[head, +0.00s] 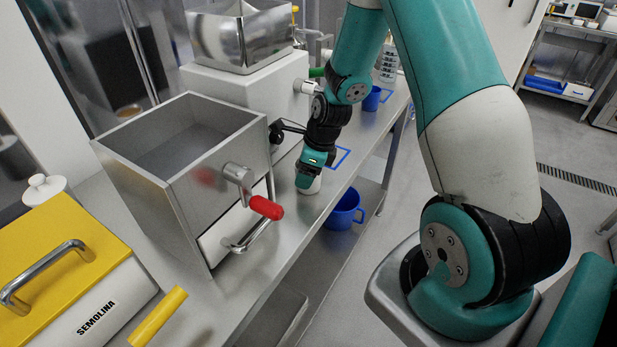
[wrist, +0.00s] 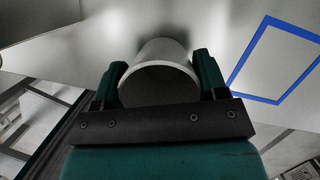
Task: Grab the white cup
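The white cup (wrist: 160,68) lies between the two fingers of my gripper (wrist: 160,85) in the wrist view. Its round rim faces the camera and its inside is dark. The fingers lie against both sides of the cup, with no clear gap to see. In the head view my gripper (head: 311,176) points down low over the steel counter. A small part of the white cup (head: 309,187) shows just under it, at the counter surface. The rest of the cup is hidden by the gripper there.
A steel hopper machine with a red-handled crank (head: 265,207) stands close left of my gripper. A blue cup (head: 344,208) is on the right, below the counter edge. Another blue cup (head: 372,99) stands farther back. A blue outline (wrist: 275,60) marks the counter.

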